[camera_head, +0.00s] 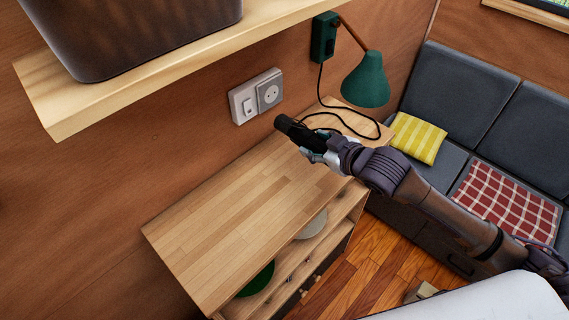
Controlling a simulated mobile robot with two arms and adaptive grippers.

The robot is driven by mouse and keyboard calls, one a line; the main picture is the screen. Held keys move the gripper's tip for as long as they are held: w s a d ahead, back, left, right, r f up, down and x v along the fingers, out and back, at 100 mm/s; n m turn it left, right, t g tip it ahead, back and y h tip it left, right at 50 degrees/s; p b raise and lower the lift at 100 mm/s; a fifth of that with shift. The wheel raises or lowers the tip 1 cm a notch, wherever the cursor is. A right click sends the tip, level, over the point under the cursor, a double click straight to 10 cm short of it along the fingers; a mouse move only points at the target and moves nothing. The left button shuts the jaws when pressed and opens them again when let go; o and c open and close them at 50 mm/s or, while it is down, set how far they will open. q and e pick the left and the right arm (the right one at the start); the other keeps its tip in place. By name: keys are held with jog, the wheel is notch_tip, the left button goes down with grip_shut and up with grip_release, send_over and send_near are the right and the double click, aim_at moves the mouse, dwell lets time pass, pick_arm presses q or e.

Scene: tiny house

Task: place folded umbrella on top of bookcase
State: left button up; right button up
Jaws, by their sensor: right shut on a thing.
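The folded umbrella (290,127) is a short black cylinder, seen at the tip of my right gripper. My right gripper (312,146) comes in from the right and is shut on the umbrella, hiding part of it. The wooden bookcase (240,208) stands against the wall in the middle, with a bare, flat top. The umbrella and gripper show over the far part of this top. I cannot tell whether the umbrella touches the surface. My left gripper is not in view.
A wooden wall shelf (140,75) with a dark bin (140,30) overhangs at upper left. A green lamp (366,82) with a loose black cord hangs near my gripper. A grey sofa (459,87) stands right. The bookcase top's near part is clear.

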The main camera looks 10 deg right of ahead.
jog(key=p, duration=0.1)
send_over(286, 178)
jog(key=d, duration=0.1)
notch_tip(286, 178, down, 3)
jog(key=shift+d, duration=0.15)
jog(key=shift+w+a+f+p, duration=0.1)
jog(key=shift+a+f+p, duration=0.25)
jog(key=shift+a+f, duration=0.4)
notch_tip(286, 178, down, 3)
jog(key=shift+d+f+p, duration=0.15)
jog(key=shift+f+p, duration=0.05)
jog(key=shift+p, duration=0.2)
jog(key=shift+f, duration=0.2)
jog(key=o, duration=1.4)
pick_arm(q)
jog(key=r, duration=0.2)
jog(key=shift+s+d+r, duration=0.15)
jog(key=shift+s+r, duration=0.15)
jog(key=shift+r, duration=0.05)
